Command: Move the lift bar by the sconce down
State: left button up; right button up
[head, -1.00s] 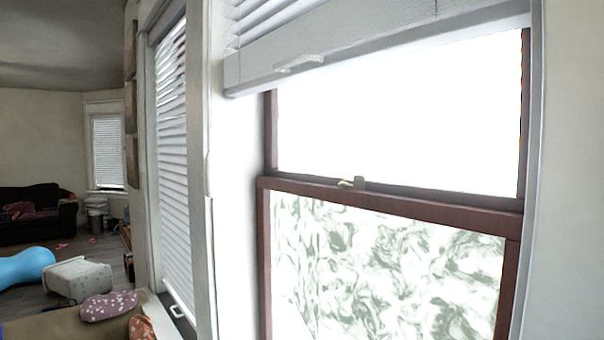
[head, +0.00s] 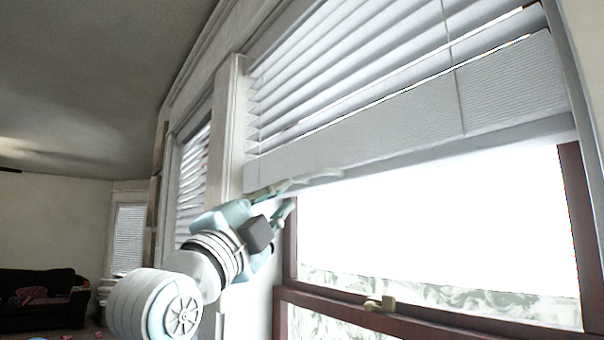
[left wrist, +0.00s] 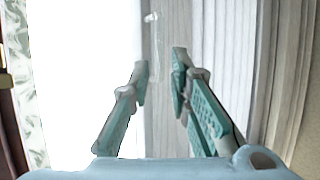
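The lift bar is a small pale, clear handle (head: 318,176) on the bottom rail of the raised white blind (head: 400,125), at the rail's left end in the head view. In the left wrist view the handle (left wrist: 154,45) stands just ahead of the gap between the fingers. My left gripper (head: 288,197) is open, its fingers close to the handle and just below the rail. The left wrist view shows the two teal fingertips (left wrist: 160,72) apart. I cannot tell whether they touch the handle. My right gripper is not in view. No sconce shows.
Below the blind is a bright window with a dark red frame (head: 284,240) and a brass latch (head: 380,304). A second window with blinds (head: 194,165) is to the left. A dark sofa (head: 42,296) stands far left. The space under the blind is clear.

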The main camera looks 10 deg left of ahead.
aim_at(307, 177)
pick_arm(q)
jog(key=p+x, duration=0.5)
jog(key=x, duration=0.6)
jog(key=shift+d+r, duration=0.1)
jog(key=shift+d, duration=0.1)
jog(key=shift+d, duration=0.1)
grip_shut()
